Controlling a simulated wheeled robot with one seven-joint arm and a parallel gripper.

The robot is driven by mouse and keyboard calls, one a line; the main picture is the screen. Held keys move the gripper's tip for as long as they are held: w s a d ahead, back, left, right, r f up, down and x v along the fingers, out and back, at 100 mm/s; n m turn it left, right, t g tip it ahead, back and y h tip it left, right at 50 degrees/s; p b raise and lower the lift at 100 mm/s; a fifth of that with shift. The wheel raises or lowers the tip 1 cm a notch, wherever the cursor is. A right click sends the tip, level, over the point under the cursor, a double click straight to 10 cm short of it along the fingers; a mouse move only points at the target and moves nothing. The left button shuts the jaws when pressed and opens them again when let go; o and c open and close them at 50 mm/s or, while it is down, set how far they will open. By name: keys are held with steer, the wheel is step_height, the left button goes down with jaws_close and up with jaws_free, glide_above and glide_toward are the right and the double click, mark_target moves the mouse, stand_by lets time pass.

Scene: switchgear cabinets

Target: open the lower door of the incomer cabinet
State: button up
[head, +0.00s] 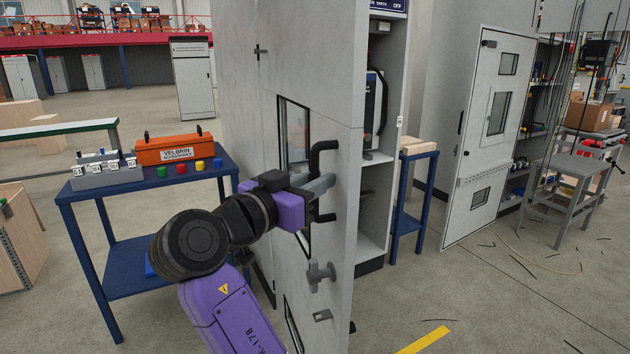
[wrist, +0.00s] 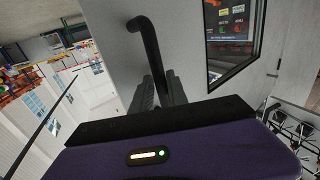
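A tall pale grey cabinet front (head: 240,130) stands upright in the middle of the head view. Below a seam is its lower door (head: 342,245), with a tall window (head: 293,135) and a black bent handle (head: 325,148). The handle also shows in the wrist view (wrist: 150,45). My gripper (head: 320,186) has its fingers around the middle of the handle, which they partly hide. In the wrist view the fingers (wrist: 160,92) lie close on both sides of it. A grey T-shaped knob (head: 320,275) sits lower. I cannot tell whether the door stands off its frame.
An open compartment with shelves (head: 375,215) shows right of the door's edge. A blue table (head: 215,180) with an orange box (head: 175,150) stands left. A small blue stand (head: 410,205) and another grey cabinet (head: 490,130) are right.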

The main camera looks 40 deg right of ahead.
steer(key=shift+o, duration=1.4)
steer(key=shift+a, duration=0.1)
steer(key=v, duration=0.7)
steer(key=shift+a, duration=0.25)
steer(key=shift+s, duration=0.1)
